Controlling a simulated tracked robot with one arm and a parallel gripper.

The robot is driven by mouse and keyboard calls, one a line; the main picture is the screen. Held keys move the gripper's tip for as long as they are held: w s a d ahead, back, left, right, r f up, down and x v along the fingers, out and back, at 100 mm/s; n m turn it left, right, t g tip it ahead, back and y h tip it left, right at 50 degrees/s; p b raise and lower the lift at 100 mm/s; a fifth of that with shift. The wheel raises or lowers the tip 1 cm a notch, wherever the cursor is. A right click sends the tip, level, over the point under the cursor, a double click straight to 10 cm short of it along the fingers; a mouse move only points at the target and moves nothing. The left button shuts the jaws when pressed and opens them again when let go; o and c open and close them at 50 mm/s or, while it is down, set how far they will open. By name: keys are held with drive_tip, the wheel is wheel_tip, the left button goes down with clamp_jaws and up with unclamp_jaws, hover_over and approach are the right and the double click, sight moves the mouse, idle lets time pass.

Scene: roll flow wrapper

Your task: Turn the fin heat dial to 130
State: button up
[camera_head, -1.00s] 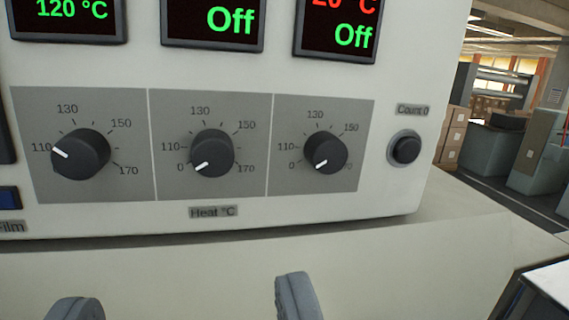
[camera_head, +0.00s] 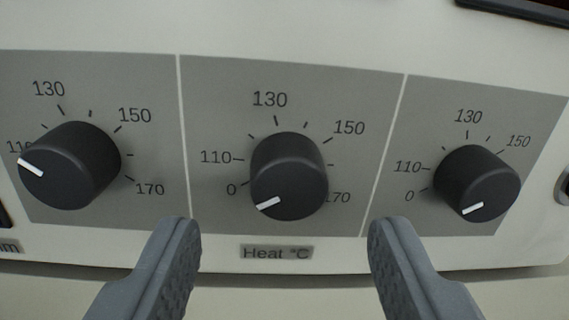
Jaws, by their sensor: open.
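Three black heat dials with white pointer marks sit in a row on a grey panel (camera_head: 215,90). No label in view says which one is the fin dial. The left dial (camera_head: 72,165) has its pointer near 110. The middle dial (camera_head: 288,178) has its pointer at the lower left, near 0. The right dial (camera_head: 476,184) also points to the lower left, near 0. My gripper (camera_head: 283,232) is open, its two fingers apart at the bottom of the view, below and either side of the middle dial. It is empty and holds no dial.
A "Heat °C" label (camera_head: 277,252) is on the panel's lower edge, between my fingertips. A round button (camera_head: 564,187) shows partly at the right edge. A dark display edge (camera_head: 520,10) shows at the top right.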

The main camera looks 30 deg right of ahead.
sight(284, 197)
drive_tip(key=shift+p+x, duration=0.35)
drive_tip(key=shift+x, duration=1.35)
